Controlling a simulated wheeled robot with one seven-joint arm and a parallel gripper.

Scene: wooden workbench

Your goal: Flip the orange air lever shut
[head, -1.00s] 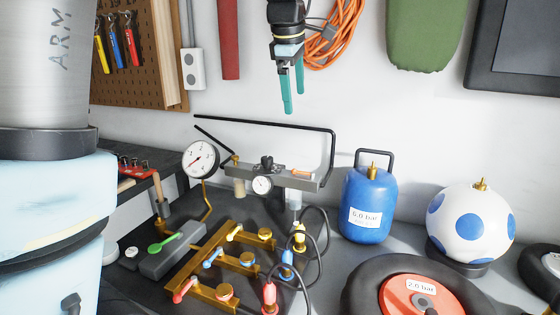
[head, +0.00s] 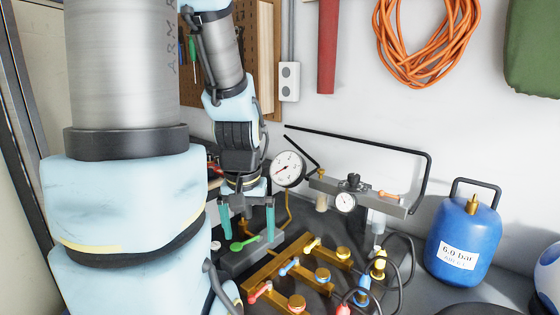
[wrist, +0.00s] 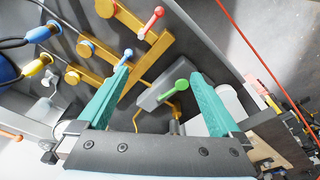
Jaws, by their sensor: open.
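A small orange lever (head: 388,195) lies along the right part of the grey regulator bar (head: 330,186), right of the small gauge. An orange bit at the left edge of the wrist view (wrist: 10,135) may be the same lever. My gripper (head: 248,220) points down with its teal fingers apart and nothing held, well to the left of the orange lever. It hangs over the green lever (head: 244,243) on a dark grey block. In the wrist view my gripper (wrist: 161,80) has this green lever (wrist: 177,90) between and beyond its fingertips.
A brass manifold (head: 272,273) with red, blue and yellow levers stands in front, with hoses to its right. A large gauge (head: 288,169) is beside my wrist. A black bar (head: 350,137) arches behind the regulator. A blue tank (head: 463,238) stands right.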

